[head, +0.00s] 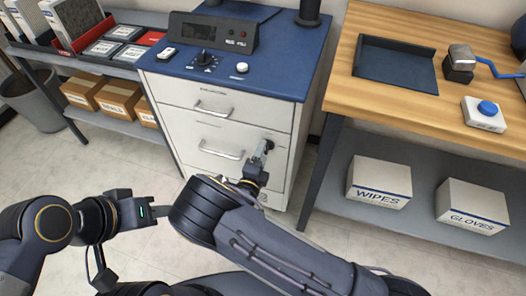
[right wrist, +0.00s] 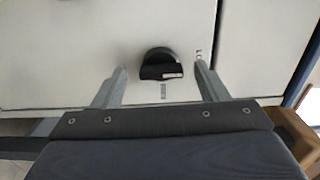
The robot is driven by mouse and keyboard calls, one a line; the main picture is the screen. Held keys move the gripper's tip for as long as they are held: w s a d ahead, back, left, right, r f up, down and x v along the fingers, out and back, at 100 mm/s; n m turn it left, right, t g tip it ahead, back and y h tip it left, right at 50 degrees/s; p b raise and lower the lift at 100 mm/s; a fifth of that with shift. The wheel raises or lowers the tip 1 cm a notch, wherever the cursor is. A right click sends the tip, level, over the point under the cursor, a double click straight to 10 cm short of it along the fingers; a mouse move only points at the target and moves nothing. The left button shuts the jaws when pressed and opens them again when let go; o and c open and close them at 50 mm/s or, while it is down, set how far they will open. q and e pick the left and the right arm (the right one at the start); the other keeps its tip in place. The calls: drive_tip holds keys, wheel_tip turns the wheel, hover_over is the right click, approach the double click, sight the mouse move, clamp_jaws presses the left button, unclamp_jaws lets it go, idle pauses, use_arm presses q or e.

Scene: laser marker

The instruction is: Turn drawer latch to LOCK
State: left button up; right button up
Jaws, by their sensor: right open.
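The drawer latch is a black round knob with a raised grip bar (right wrist: 158,66) on the white drawer front, in the middle of the right wrist view. The bar lies roughly level across the picture, with a small pale and red mark at its right end. A label is partly hidden by the right finger, and a small unreadable one sits below the knob. My right gripper (right wrist: 162,80) is open, its fingers apart on either side of the knob. In the head view, the latch (head: 269,144) is partly hidden by this gripper. My left gripper (head: 158,214) is low at the left, away from the cabinet.
The white drawer cabinet (head: 181,122) has handles (head: 220,154) left of the latch and a blue top with a control box (head: 213,33). A wooden bench (head: 388,93) stands to the right, with boxes (head: 379,183) on its lower shelf. A shelf with cartons (head: 118,98) stands left.

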drive_tip(key=v, duration=0.6)
drive_tip(key=shift+s, duration=0.1)
idle(0.3)
drive_tip(key=s+d+r+m+g+h, duration=0.2)
drive_tip(key=d+r+m+g, duration=0.3)
drive_tip(key=d+m, duration=0.4)
drive_tip(key=s+d+r+m+g+h, duration=0.1)
drive_tip(key=d+r+m+g+h, duration=0.2)
drive_tip(key=d+m+g, duration=0.55)
drive_tip(key=s+d+r+m+g+y, duration=0.2)
drive_tip(key=s+d+r+m+y, duration=0.25)
drive_tip(key=m, duration=0.55)
drive_tip(key=s+d+r+m+g+y, duration=0.25)
drive_tip(key=s+m+y, duration=0.25)
drive_tip(key=s+m, duration=0.4)
drive_tip(key=s+a+r+m+t+y, duration=0.1)
drive_tip(key=s+r+m+t+y, duration=0.5)
drive_tip(key=m, duration=1)
wheel_tip(320, 180, up, 20)
drive_tip(key=h+p, duration=0.1)
drive_tip(key=p, duration=1.8)
drive_tip(key=shift+s+r+p, duration=0.2)
drive_tip(key=shift+s+p, duration=0.05)
drive_tip(key=shift+p, duration=0.15)
